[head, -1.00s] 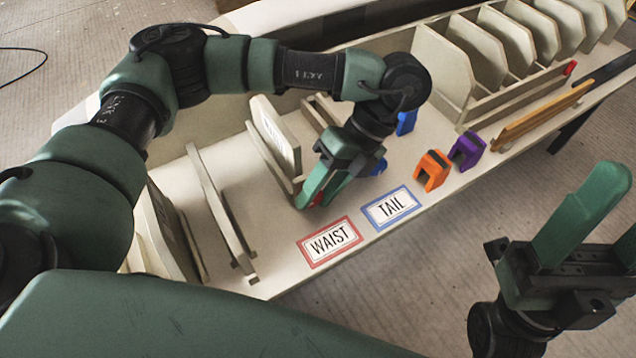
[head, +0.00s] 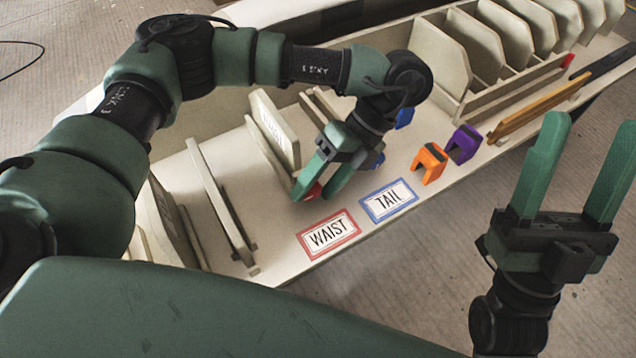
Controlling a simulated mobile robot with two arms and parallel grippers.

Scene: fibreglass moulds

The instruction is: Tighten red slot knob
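The red slot knob (head: 313,191) is mostly hidden between the two green fingers of my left gripper (head: 318,190), low on the cream bench top. It sits at the near end of a slot beside an upright cream board (head: 270,130). The fingers stand apart, one on each side of the red knob. I cannot tell whether both press on it. My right gripper (head: 572,185) is open and empty, fingers pointing up, off the bench's near side.
The red-framed WAIST label (head: 328,236) and blue-framed TAIL label (head: 388,201) lie near the front edge. An orange clip (head: 429,162) and purple clip (head: 463,143) stand to the right. Upright boards (head: 222,205) stand left; a divided rack (head: 470,52) stands at the back right.

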